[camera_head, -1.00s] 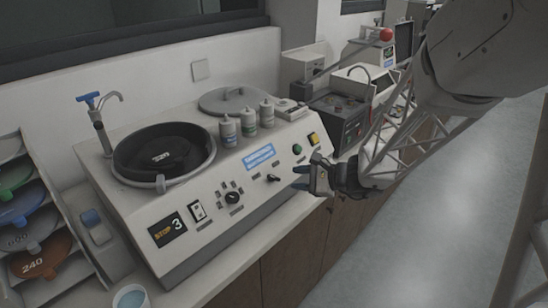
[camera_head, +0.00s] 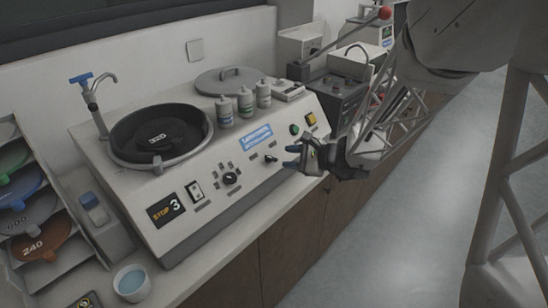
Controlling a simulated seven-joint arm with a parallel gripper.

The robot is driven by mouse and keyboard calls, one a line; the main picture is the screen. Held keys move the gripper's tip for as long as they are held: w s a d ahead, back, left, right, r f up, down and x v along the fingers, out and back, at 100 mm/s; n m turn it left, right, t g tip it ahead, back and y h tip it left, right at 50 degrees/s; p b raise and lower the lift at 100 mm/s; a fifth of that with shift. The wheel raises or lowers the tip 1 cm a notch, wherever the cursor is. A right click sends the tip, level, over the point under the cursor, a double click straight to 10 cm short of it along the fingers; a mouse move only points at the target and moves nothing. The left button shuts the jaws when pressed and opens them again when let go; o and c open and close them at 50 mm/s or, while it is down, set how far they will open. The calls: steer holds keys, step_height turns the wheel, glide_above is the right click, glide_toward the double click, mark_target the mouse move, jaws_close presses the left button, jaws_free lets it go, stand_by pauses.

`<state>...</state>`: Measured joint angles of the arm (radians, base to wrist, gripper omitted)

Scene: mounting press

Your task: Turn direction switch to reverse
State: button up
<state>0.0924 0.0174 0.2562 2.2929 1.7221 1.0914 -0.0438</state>
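The white polishing machine (camera_head: 225,207) has a sloped front panel. A small black lever switch (camera_head: 271,158) sits on it below the blue label and looks like the direction switch; its markings are too small to read. A round black knob (camera_head: 230,178) and a rocker switch (camera_head: 195,191) are farther left.
A green button (camera_head: 294,129) and a yellow-framed button (camera_head: 310,119) lie above my gripper. Several bottles (camera_head: 245,103) stand on the machine top. The black bowl (camera_head: 160,139) is at left. A cup of blue liquid (camera_head: 132,283) stands at front left. The floor at right is clear.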

mark_target(270, 157)
steer(key=shift+x, duration=2.9)
jaws_close()
